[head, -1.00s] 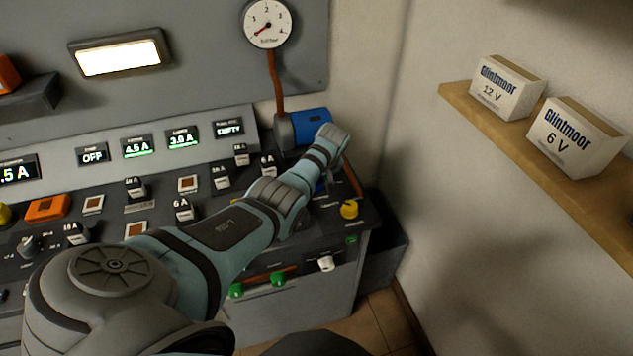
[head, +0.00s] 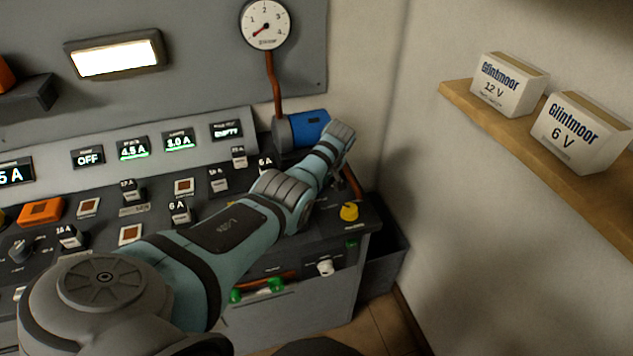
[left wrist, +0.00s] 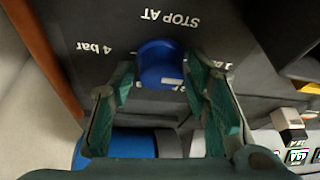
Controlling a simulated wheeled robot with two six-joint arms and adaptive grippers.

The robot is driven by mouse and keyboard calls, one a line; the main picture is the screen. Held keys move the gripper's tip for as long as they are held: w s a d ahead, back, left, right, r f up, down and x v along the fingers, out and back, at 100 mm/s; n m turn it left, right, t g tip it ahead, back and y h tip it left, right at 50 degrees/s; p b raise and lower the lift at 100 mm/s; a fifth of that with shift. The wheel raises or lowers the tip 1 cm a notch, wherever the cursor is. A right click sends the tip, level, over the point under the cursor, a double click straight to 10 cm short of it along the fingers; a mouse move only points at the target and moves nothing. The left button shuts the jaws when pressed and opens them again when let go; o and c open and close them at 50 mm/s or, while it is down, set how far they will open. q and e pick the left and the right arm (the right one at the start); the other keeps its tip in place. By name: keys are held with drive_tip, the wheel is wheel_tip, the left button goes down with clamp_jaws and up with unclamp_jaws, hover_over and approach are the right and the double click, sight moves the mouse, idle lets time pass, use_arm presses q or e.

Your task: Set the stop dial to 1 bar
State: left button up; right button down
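The blue stop dial (left wrist: 160,64) sits on a dark panel face under the lettering STOP AT, which appears upside down in the left wrist view. A "4 bar" label is at its left, and a partly covered label starting with 1 is at its right. A pale mark on the dial faces toward my gripper. My left gripper (left wrist: 160,68) is open, with one green finger on each side of the dial; I cannot tell whether they touch it. In the head view my left arm hides the dial and the gripper. My right gripper is not in view.
A round gauge (head: 266,24) has its needle at the low end. A blue cylinder (head: 308,127) stands behind my wrist. A yellow knob (head: 349,212) and white knob (head: 325,268) are near the bench's right end. A display (head: 227,130) reads EMPTY; another (head: 88,157) reads OFF.

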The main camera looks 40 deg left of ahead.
use_arm(q)
drive_tip(key=shift+o, duration=0.4)
drive_tip(key=v, duration=1.2)
